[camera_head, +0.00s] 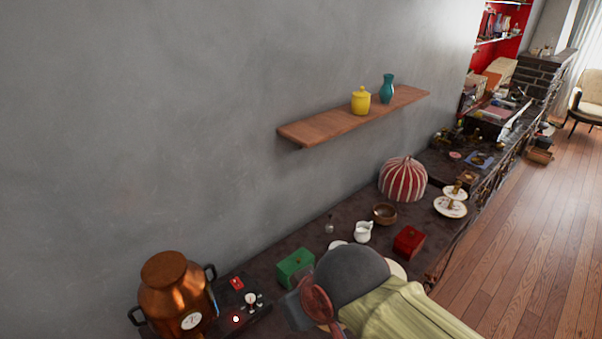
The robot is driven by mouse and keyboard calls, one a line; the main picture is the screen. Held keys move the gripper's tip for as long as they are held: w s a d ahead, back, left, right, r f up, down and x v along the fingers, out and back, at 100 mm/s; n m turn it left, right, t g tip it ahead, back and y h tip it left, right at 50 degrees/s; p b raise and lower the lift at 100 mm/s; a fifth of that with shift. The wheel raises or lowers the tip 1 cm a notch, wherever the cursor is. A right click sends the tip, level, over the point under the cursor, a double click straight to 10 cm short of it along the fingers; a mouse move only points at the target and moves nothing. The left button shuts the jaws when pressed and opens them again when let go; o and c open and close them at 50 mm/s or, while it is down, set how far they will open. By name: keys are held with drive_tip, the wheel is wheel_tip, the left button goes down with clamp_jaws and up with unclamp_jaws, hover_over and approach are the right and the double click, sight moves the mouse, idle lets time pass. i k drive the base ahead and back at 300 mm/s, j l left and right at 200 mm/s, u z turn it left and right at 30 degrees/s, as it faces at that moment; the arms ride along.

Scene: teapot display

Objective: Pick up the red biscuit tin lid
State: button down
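The red biscuit tin (409,242) is a small box on the dark counter, right of centre in the head view. Its red lid (410,235) appears to be on top, with a small knob-like spot. My arm, with a large grey rounded part and an olive-green part, fills the bottom centre, left of and nearer than the tin. I cannot make out my gripper's fingers; they seem hidden behind the arm or out of frame. Nothing is seen touching the tin.
A green box (295,266), white jug (363,232), brown bowl (384,213), striped red-white dome (403,179) and tiered stand (451,205) share the counter (290,245). A copper urn (174,295) stands at left. A wooden shelf (320,127) juts from the wall above.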

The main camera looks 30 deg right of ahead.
sight(409, 236)
drive_tip(key=z, duration=1.85)
drive_tip(key=i+l+u, duration=0.35)
drive_tip(key=i+l, duration=0.15)
drive_tip(key=l, duration=0.15)
